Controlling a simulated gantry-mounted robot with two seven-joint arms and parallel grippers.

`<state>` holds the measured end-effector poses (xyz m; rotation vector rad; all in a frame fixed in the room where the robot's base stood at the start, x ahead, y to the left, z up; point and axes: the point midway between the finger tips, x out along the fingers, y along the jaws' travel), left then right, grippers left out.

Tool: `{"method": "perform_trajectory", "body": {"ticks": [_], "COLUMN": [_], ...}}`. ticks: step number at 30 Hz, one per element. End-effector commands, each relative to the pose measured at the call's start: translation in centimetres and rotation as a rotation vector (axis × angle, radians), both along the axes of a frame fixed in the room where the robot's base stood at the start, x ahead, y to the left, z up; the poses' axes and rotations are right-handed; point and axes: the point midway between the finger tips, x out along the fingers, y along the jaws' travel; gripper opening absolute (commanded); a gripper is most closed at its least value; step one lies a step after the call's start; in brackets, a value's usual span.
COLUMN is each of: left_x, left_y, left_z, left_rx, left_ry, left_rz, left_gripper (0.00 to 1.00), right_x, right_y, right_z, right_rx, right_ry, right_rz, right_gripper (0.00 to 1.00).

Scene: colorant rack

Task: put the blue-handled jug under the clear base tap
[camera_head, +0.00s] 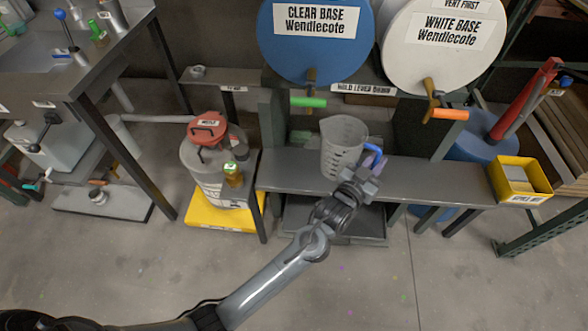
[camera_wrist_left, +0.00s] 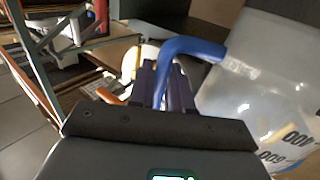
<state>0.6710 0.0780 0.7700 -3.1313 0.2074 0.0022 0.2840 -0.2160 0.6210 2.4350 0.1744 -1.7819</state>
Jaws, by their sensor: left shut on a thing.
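The blue-handled jug (camera_head: 342,142) is a clear, graduated beaker held upright at the shelf below the drums. I cannot tell whether its base touches the shelf. My left gripper (camera_head: 368,166) is shut on its blue handle, to the right of the jug. In the left wrist view the jug (camera_wrist_left: 262,95) fills the right side, and the blue handle (camera_wrist_left: 190,47) runs to the gripper fingers (camera_wrist_left: 163,85). The clear base tap (camera_head: 309,97), with a green lever, hangs from the blue drum (camera_head: 308,45), up and to the left of the jug. My right gripper is not in view.
A white base drum (camera_head: 435,40) with an orange-levered tap (camera_head: 440,108) stands to the right. The grey shelf (camera_head: 430,182) has clear room on both sides. A yellow bin (camera_head: 520,178) sits at its right end. A red-lidded can (camera_head: 207,150) and small bottle (camera_head: 233,175) stand left.

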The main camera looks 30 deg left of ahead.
Motion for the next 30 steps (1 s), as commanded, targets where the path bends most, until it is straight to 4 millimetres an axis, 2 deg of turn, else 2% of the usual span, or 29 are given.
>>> {"method": "perform_trajectory", "body": {"ticks": [5, 15, 21, 30], "left_x": [0.3, 1.5, 2.0, 2.2], "left_y": [1.1, 7.6, 10.4, 11.4], "left_z": [-0.9, -5.1, -6.6, -7.5], "left_rx": [0.003, 0.004, 0.003, 0.0], "left_ry": [-0.001, -0.002, -0.002, -0.001], "left_rz": [0.002, 0.003, 0.002, 0.0], "left_gripper": [0.0, 0.0, 0.0, 0.0], "right_x": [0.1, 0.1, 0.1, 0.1], "right_y": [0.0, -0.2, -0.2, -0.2], "right_z": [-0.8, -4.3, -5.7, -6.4], "right_rx": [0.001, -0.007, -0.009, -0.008], "right_ry": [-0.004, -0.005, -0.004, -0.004], "right_rz": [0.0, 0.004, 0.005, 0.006], "right_gripper": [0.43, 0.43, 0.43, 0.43]}}
